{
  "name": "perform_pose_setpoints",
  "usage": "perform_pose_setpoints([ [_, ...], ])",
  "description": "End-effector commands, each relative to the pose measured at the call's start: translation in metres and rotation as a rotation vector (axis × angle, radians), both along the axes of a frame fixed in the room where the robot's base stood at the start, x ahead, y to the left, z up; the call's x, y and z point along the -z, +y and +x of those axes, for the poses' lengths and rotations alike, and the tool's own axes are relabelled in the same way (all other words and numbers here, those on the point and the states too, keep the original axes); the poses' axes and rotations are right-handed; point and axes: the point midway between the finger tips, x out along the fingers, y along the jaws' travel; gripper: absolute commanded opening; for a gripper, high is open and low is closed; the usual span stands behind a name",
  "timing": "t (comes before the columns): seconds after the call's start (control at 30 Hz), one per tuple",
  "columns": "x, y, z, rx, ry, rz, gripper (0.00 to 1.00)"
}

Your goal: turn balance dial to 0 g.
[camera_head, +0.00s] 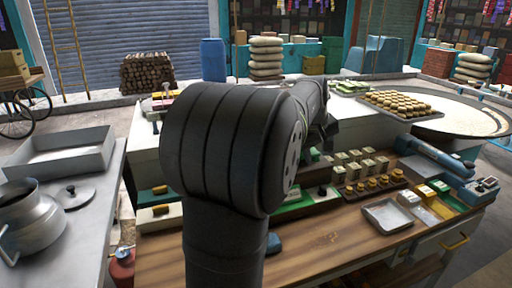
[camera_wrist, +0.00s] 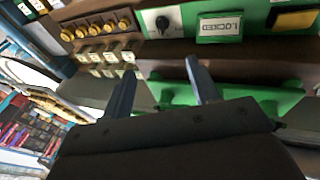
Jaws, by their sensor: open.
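In the wrist view, a black dial (camera_wrist: 162,22) with a white pointer mark sits on a white plate of the green balance housing (camera_wrist: 257,12). A pale sign (camera_wrist: 220,27) beside it carries inverted lettering that seems to read LOCKED. My gripper (camera_wrist: 160,66) is open, its two bluish fingers apart with nothing between them. The fingers point toward the dial, and a gap shows between their tips and it. In the head view, green parts of the balance (camera_head: 296,207) show on the wooden counter; my arm hides much of it, and the dial cannot be made out there.
A wooden rack of brass weights (camera_head: 372,186) and a metal tray (camera_head: 388,215) stand to the right on the counter (camera_head: 330,240). A yellow block (camera_wrist: 296,19) sits beside the sign. A pot (camera_head: 35,220) and lid are on the left table.

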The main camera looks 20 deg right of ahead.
Motion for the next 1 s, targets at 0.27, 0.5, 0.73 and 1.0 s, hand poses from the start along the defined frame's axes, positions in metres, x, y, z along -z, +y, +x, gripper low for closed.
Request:
perform_pose_setpoints([
  [0.27,0.002,0.001,0.006,0.178,-0.04,0.033,0.42],
  [0.5,0.003,0.004,0.017,0.605,-0.141,0.089,0.42],
  [0.73,0.005,0.008,0.028,1.029,-0.258,0.118,0.42],
  [1.0,0.005,0.011,0.037,1.414,-0.385,0.122,0.42],
])
